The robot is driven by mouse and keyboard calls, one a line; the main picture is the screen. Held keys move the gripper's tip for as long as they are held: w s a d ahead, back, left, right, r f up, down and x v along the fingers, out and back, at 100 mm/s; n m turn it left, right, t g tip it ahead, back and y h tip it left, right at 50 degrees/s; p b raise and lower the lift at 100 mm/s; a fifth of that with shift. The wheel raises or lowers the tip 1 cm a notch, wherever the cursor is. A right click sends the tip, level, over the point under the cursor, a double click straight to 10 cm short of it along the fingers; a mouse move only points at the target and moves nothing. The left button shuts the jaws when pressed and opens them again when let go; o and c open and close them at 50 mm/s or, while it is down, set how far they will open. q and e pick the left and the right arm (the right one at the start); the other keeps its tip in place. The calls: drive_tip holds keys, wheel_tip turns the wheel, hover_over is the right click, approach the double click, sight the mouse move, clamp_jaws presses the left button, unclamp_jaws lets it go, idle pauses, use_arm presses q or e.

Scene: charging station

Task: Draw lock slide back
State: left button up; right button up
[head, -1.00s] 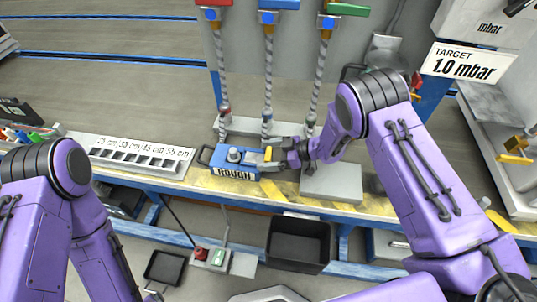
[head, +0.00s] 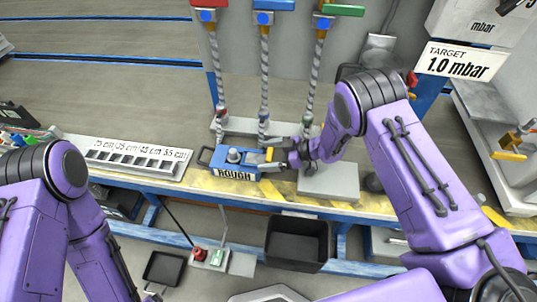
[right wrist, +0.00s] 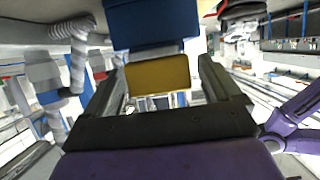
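A blue block labelled ROUGH (head: 222,159) with a grey knob on top sits on the worn yellow bench edge; its blue end also shows in the right wrist view (right wrist: 147,22). A yellow piece (head: 268,154), apparently the lock slide, is at its right end. In the right wrist view the yellow piece (right wrist: 157,73) lies between the dark fingers, with a narrow gap beside the right finger. My right gripper (head: 275,157) reaches in from the right and is open around it; finger contact is unclear. My left arm is at lower left, its gripper (head: 154,292) barely showing at the bottom edge.
Several braided hoses (head: 263,85) hang behind the block. A slotted length rack (head: 130,157) lies to its left, a grey plate (head: 330,181) to its right. A black bin (head: 297,243) and a switch box with a red button (head: 200,255) are below the bench edge.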

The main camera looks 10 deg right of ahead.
drive_tip(key=shift+d, duration=0.1)
drive_tip(key=v, duration=1)
drive_tip(key=shift+d, duration=0.2)
drive_tip(key=shift+r, duration=0.1)
